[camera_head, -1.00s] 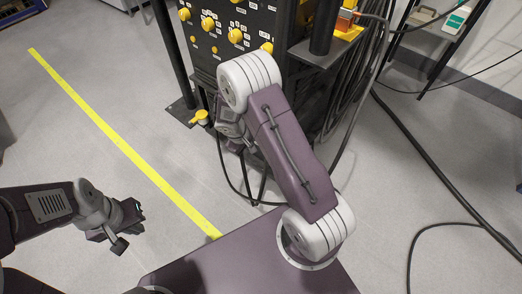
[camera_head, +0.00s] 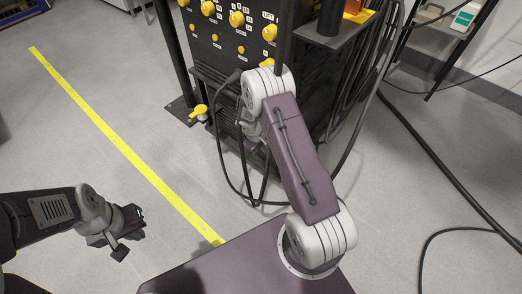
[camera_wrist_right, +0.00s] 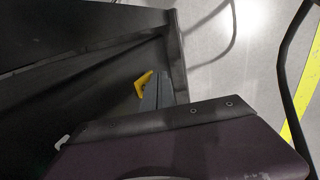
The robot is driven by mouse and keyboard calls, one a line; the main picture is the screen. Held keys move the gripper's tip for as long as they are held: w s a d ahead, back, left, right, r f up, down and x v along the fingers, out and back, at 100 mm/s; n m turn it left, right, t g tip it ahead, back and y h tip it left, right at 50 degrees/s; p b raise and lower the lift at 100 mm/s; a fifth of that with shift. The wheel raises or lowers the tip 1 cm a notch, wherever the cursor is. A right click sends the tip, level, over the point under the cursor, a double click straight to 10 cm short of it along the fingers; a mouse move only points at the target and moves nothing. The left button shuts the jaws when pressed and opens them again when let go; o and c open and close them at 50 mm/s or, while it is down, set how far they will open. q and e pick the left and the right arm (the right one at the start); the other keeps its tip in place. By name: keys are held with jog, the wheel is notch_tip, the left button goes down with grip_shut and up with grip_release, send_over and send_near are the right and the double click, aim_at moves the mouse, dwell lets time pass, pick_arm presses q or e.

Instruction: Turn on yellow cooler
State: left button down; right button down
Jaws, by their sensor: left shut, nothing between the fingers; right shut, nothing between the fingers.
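The task's cooler is not labelled in any way I can read. A tall black cabinet (camera_head: 225,50) with yellow knobs (camera_head: 237,18) stands ahead. A yellow handle (camera_head: 199,112) sits low at its left side. My right gripper (camera_head: 251,143) is low in front of the cabinet, partly hidden by its own arm, to the right of that handle. In the right wrist view a yellow piece (camera_wrist_right: 144,84) shows just left of the grey fingers (camera_wrist_right: 160,90); I cannot tell whether they touch. My left gripper (camera_head: 130,229) is shut and empty over the floor at the left.
Black cables (camera_head: 245,175) loop down in front of the cabinet, close to my right arm, and more cables lie on the floor at right. A shelf (camera_head: 345,32) juts from the cabinet's right side. The floor around the yellow tape (camera_head: 130,153) is clear.

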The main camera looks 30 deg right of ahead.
jog(key=shift+d, duration=0.1)
jog(key=shift+d+f, duration=0.1)
dwell(0.3)
